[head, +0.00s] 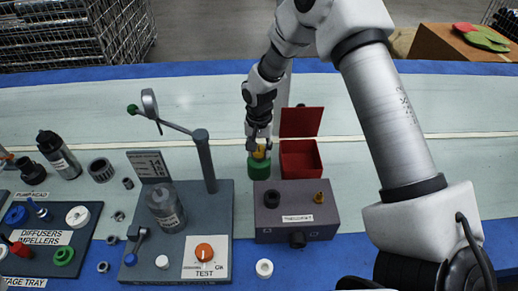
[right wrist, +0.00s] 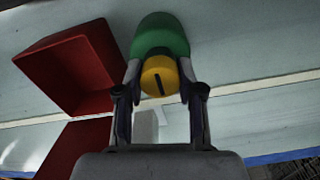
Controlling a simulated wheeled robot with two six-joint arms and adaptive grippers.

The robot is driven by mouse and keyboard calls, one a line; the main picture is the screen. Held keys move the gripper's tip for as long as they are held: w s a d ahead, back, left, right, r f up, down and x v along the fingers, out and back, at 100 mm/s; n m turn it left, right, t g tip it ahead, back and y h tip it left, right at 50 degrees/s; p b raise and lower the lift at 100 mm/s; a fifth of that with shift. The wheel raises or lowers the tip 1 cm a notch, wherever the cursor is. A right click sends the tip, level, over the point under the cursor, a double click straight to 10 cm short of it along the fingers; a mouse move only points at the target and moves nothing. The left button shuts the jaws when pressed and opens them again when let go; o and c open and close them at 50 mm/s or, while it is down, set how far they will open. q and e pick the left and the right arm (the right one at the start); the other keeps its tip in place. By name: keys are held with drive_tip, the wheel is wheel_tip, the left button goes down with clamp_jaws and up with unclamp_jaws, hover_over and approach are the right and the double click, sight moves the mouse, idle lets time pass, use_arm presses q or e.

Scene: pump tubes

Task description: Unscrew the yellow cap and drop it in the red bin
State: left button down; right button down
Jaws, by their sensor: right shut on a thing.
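The yellow cap (head: 259,152) sits at the top of a green cylinder (head: 259,167) standing on the table. In the right wrist view the yellow cap (right wrist: 152,84) shows a dark slot in its face, with the green cylinder (right wrist: 160,38) behind it. My right gripper (head: 259,138) comes down from above, its fingers on either side of the cap and shut on it. The red bin (head: 318,160) is open and stands just right of the green cylinder; it also shows in the right wrist view (right wrist: 97,62). My left gripper is not in view.
A grey box (head: 325,230) with a black knob stands in front of the bin. A test stand with a post (head: 205,160) is left of the cylinder. Trays and loose pump parts fill the left side. The table behind is clear.

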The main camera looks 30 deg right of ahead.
drive_tip(key=shift+r+n+p, duration=0.25)
drive_tip(key=shift+n+p, duration=0.65)
drive_tip(key=shift+f+n, duration=0.1)
drive_tip(key=shift+n, duration=0.5)
drive_tip(key=shift+f+n, duration=0.2)
drive_tip(key=shift+n, duration=0.1)
drive_tip(key=shift+r+n+p, duration=0.25)
drive_tip(key=shift+n+p, duration=0.45)
drive_tip(key=shift+p, duration=0.1)
drive_tip(key=shift+n, duration=0.7)
drive_tip(key=shift+f+n, duration=0.25)
drive_tip(key=shift+n, duration=0.05)
drive_tip(key=shift+r+n+p, duration=0.2)
drive_tip(key=shift+n+p, duration=0.45)
drive_tip(key=shift+n, duration=0.85)
drive_tip(key=shift+f, duration=0.15)
drive_tip(key=shift+n+p, duration=0.4)
drive_tip(key=shift+n, duration=1.5)
